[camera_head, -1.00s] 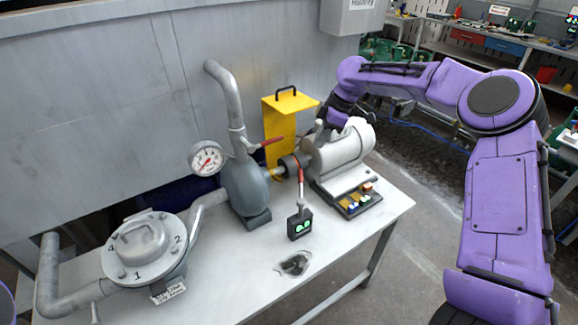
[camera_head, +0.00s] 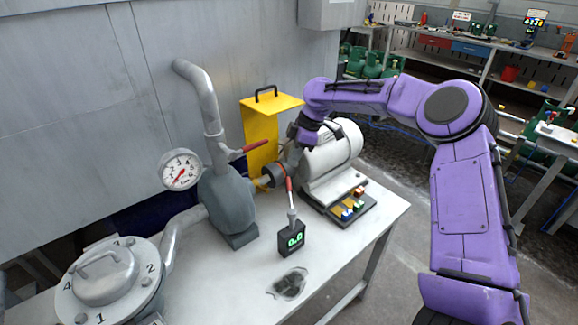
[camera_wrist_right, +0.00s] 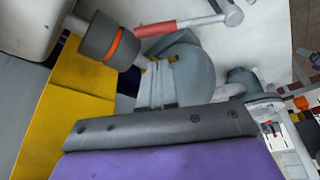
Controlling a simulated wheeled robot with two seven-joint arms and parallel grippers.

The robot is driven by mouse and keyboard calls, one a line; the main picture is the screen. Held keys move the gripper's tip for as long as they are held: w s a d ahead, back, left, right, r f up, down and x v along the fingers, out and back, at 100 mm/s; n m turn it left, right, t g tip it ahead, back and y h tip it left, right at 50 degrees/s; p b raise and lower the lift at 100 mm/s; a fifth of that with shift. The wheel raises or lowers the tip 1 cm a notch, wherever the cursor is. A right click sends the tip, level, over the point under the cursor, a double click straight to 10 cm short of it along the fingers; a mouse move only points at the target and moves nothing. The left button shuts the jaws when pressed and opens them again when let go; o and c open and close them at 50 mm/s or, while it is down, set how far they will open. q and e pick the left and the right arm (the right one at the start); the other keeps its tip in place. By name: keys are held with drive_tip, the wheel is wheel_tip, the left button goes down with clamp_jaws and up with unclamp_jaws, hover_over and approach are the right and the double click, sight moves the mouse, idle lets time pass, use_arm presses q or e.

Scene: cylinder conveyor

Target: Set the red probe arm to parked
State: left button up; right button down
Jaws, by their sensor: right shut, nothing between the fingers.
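The red probe arm (camera_head: 289,190) stands nearly upright from a grey pivot on top of a small black box with a green display (camera_head: 291,240) reading 0.0. Its upper end is by the dark coupling (camera_head: 272,175) in front of the motor. In the right wrist view the red probe arm (camera_wrist_right: 170,26) lies across the top, its end beside the coupling with an orange ring (camera_wrist_right: 112,45). My right gripper (camera_head: 288,158) is shut and empty, above and behind the coupling, between the yellow guard and motor; its fingertips are partly hidden. My left gripper is not in view.
The white motor (camera_head: 333,150) and yellow guard (camera_head: 259,135) stand close around the right gripper. The table's front right (camera_head: 345,245) is clear.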

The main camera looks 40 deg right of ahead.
sight(290, 195)
drive_tip(key=p+x, duration=0.1)
drive_tip(key=x, duration=0.7)
drive_tip(key=shift+w+f+p, duration=0.15)
drive_tip(key=shift+f+p, duration=0.15)
drive_tip(key=shift+p, duration=0.05)
